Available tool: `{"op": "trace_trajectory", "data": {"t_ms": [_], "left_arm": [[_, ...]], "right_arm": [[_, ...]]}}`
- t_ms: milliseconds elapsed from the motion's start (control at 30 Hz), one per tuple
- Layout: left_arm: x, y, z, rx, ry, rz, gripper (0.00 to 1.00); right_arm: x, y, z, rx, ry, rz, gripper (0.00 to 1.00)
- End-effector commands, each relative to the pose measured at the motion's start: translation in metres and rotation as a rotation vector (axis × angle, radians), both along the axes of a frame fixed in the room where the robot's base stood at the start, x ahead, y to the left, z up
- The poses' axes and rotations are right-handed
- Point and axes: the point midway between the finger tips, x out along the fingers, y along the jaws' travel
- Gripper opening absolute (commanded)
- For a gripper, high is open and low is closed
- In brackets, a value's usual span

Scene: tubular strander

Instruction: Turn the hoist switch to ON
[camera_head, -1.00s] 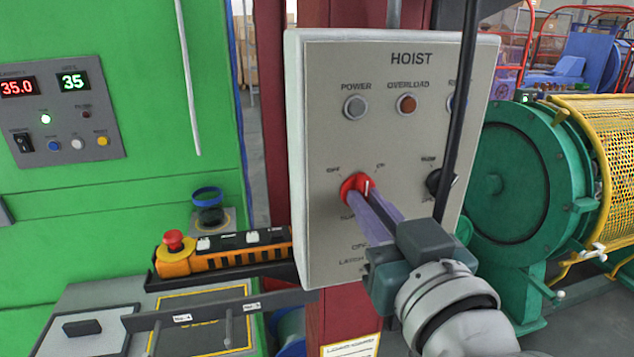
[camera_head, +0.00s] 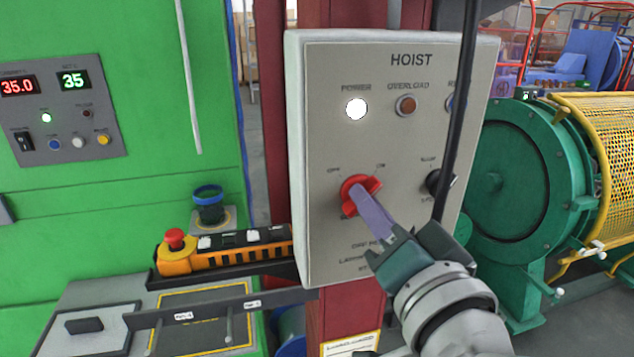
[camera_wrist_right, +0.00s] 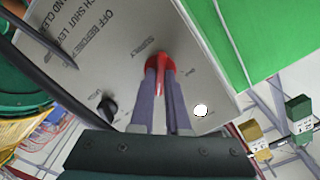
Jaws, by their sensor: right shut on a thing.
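The red hoist switch (camera_head: 359,194) is a rotary knob on the grey panel marked HOIST (camera_head: 325,130). OFF is printed at its upper left and ON at its upper right. The knob's handle is turned toward the ON side. My right gripper (camera_head: 364,200) is shut on the knob, its purple fingers covering part of it. In the right wrist view the two fingers pinch the red knob (camera_wrist_right: 160,62). The POWER lamp (camera_head: 356,108) above the switch glows white. My left gripper is not in view.
A black knob (camera_head: 436,182) sits to the right on the panel, behind a hanging black cable (camera_head: 463,110). An orange pendant with a red button (camera_head: 174,239) lies on a shelf at left. A green machine with yellow mesh (camera_head: 595,140) stands at right.

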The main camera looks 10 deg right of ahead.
Motion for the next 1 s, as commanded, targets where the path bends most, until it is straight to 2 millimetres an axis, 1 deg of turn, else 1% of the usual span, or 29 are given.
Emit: {"op": "trace_trajectory", "data": {"t_ms": [200, 600, 633, 800, 900, 1000], "left_arm": [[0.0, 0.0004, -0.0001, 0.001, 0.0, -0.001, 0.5], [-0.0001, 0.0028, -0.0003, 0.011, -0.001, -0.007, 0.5], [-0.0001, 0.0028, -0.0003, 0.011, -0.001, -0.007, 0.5], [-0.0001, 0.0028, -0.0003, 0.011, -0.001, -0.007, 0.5], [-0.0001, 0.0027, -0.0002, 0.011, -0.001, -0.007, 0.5], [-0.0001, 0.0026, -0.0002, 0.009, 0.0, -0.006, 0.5]], "right_arm": [[-0.0001, 0.0002, -0.0008, 0.037, 0.003, 0.001, 0.0], [-0.0001, 0.0001, -0.0009, 0.043, 0.004, 0.001, 0.0], [-0.0001, 0.0001, -0.0009, 0.043, 0.004, 0.001, 0.16], [-0.0001, 0.0001, -0.0006, 0.041, 0.003, 0.0, 0.35], [-0.0001, 0.0, -0.0004, 0.041, 0.003, 0.0, 0.44], [-0.0001, 0.0001, -0.0004, 0.04, 0.002, 0.001, 0.44]]}}
